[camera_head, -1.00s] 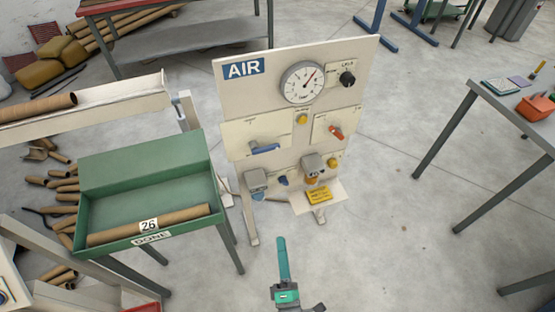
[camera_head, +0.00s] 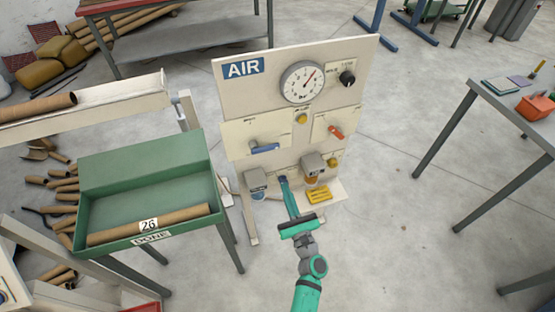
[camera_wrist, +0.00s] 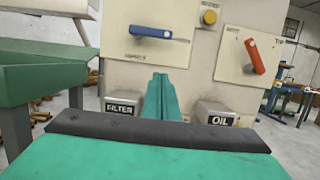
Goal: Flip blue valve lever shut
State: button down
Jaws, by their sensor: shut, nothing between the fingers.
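The blue valve lever (camera_head: 264,149) lies nearly level on the left plate of the AIR panel (camera_head: 280,122). The gripper hides part of the lower panel.
A red lever (camera_head: 336,132) is on the right plate, with a yellow knob (camera_head: 302,119) between the plates. The FILTER box (camera_wrist: 123,108) and OIL box (camera_wrist: 213,114) flank my fingers. A yellow block (camera_head: 319,194) sits on the lower shelf. A green tray (camera_head: 85,222) stands left.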

aim_at(266, 149)
jog(key=shift+w, duration=0.1)
jog(key=w+a+r, duration=0.3)
jog(key=w+r, duration=0.3)
jog(key=w, duration=0.3)
jog(key=shift+r, duration=0.2)
